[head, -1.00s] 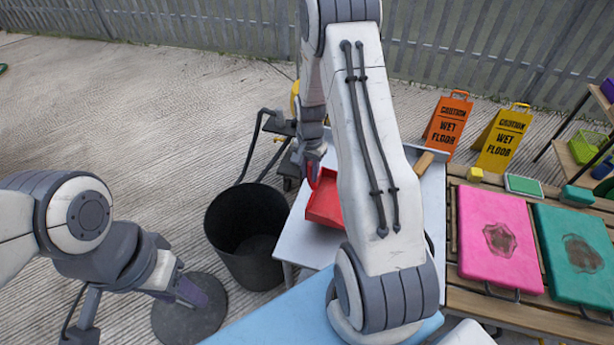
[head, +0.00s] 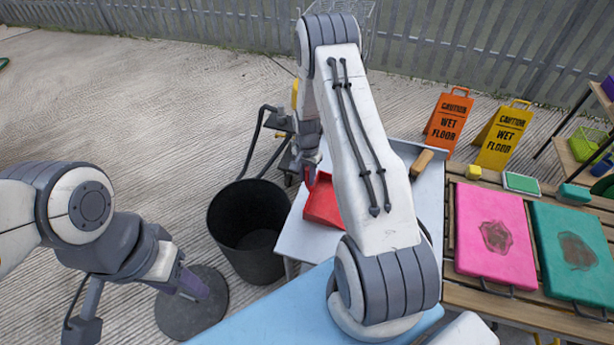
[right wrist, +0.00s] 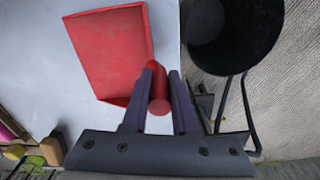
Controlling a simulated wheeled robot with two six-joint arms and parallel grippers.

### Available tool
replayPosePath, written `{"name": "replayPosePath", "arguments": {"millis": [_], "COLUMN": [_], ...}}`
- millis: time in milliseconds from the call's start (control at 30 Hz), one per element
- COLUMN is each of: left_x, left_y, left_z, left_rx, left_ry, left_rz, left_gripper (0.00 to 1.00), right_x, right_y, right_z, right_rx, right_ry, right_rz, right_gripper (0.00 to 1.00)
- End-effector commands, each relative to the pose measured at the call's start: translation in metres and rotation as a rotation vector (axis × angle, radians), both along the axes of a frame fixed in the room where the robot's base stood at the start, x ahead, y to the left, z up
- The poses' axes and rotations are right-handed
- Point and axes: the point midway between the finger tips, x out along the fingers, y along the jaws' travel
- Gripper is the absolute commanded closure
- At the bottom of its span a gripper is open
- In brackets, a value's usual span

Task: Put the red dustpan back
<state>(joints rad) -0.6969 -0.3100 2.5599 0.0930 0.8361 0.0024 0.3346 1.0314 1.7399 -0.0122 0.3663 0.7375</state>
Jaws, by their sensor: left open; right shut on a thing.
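The red dustpan (head: 322,204) is at the left edge of the pale grey tabletop (head: 405,150), partly hidden behind my right arm in the head view. My right gripper (head: 309,182) is shut on its handle. In the right wrist view the red handle (right wrist: 159,106) sits between the two purple fingers of the gripper (right wrist: 163,90), and the pan (right wrist: 108,52) extends up and left over the table. I cannot tell whether the pan touches the tabletop. My left gripper (head: 203,288) is open and empty, low at the left, above a dark round disc (head: 190,312).
A black bin (head: 248,250) stands just left of the table; it also shows in the right wrist view (right wrist: 235,60). A wooden-handled tool (head: 421,163) lies on the table. Pink (head: 495,215) and teal (head: 575,220) pads lie on a slatted bench. Wet-floor signs (head: 450,120) stand behind.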

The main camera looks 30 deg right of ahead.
Motion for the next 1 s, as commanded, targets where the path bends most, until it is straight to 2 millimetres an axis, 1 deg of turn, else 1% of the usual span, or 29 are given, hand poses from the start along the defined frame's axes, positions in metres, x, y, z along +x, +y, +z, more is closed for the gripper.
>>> {"name": "replayPosePath", "arguments": {"millis": [33, 67, 100, 367, 467, 533, 667, 1000], "left_x": [0.0, 0.0, 0.0, 0.0, 0.0, 0.0, 0.0, 0.0], "left_y": [0.0, 0.0, 0.0, 0.0, 0.0, 0.0, 0.0, 0.0], "left_z": [-0.001, -0.001, 0.0, 0.0, 0.003, 0.0, -0.008, -0.028], "left_rx": [0.0, 0.0, 0.0, 0.0, 0.0, 0.0, 0.0, 0.0], "left_ry": [0.0, 0.0, 0.0, 0.0, 0.0, 0.0, 0.0, 0.0], "left_rz": [0.0, 0.0, 0.0, 0.0, 0.0, 0.0, 0.0, -0.002], "left_gripper": [0.5, 0.5, 0.5, 0.5, 0.5, 0.5, 0.5, 0.5], "right_x": [0.0, 0.0, 0.0, 0.0, 0.0, 0.001, 0.001, 0.001], "right_y": [0.0, 0.0, 0.0, 0.0, 0.0, 0.0, 0.0, 0.0], "right_z": [-0.001, -0.001, -0.001, 0.0, 0.004, 0.008, 0.027, 0.096], "right_rx": [0.0, 0.0, 0.0, 0.0, 0.0, -0.001, -0.002, -0.002], "right_ry": [0.0, 0.0, 0.0, 0.0, 0.0, -0.003, -0.005, -0.005], "right_rz": [0.0, 0.0, 0.0, 0.0, 0.0, 0.0, 0.0, 0.0], "right_gripper": [0.62, 0.5, 0.43, 0.43, 0.43, 0.43, 0.43, 0.43]}}
